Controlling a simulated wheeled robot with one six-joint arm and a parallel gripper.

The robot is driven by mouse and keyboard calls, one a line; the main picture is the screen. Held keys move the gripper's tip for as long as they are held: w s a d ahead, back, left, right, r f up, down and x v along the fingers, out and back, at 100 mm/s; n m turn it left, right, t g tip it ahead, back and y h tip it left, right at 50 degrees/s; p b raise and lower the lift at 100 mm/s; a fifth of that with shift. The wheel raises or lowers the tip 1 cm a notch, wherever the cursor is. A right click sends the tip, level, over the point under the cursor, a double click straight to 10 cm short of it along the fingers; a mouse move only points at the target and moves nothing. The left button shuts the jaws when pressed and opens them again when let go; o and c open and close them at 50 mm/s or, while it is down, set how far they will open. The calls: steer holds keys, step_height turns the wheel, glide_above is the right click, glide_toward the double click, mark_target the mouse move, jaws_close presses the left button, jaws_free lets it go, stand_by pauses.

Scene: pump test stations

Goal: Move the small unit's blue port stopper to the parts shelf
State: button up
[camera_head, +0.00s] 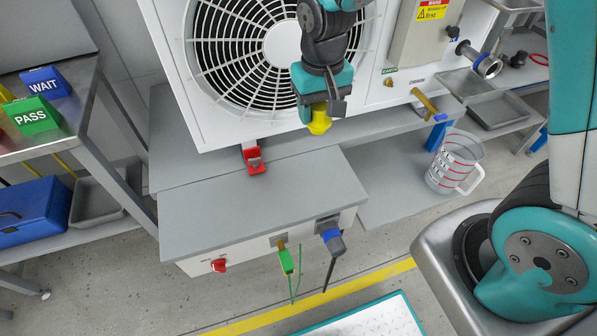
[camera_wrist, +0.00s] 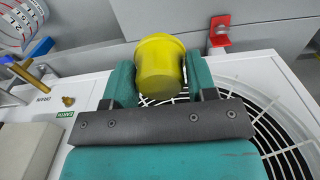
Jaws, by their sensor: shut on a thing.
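My gripper (camera_head: 322,103) is shut on a yellow cap-like piece (camera_head: 319,121) and holds it in front of the large white fan unit. In the wrist view the yellow piece (camera_wrist: 160,65) sits between the two teal fingers (camera_wrist: 162,82). The low grey box unit (camera_head: 255,205) has a blue fitting (camera_head: 330,235) with a dark grey body and black cable on its front, at the right. I cannot tell whether this fitting is the blue port stopper. My gripper is above and apart from it. I cannot make out which surface is the parts shelf.
A green plug (camera_head: 286,262) and red knob (camera_head: 219,265) are on the box's front. A red bracket (camera_head: 253,160) stands behind it. A clear jug (camera_head: 455,162) stands right on the lower shelf. Grey trays (camera_head: 497,110) lie at right. A steel table (camera_head: 68,120) holds WAIT and PASS blocks.

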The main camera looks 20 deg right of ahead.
mark_target(318, 133)
step_height(318, 133, down, 18)
steer(key=shift+b, duration=1.1)
steer(key=o, duration=1)
steer(key=shift+o, duration=0.2)
step_height(318, 133, up, 12)
steer(key=shift+f+p, duration=0.15)
steer(key=shift+p, duration=0.65)
steer(key=s+a+r+n+y, duration=0.2)
steer(key=s+r+n, duration=0.1)
steer(key=s+r, duration=0.6)
steer(key=s+a+r+n+y, duration=0.2)
steer(key=s+r+n, duration=0.2)
steer(key=s+r, duration=0.5)
steer(key=shift+s+a+r, duration=0.2)
steer(key=shift+s+r, duration=0.15)
steer(key=shift+r, duration=0.4)
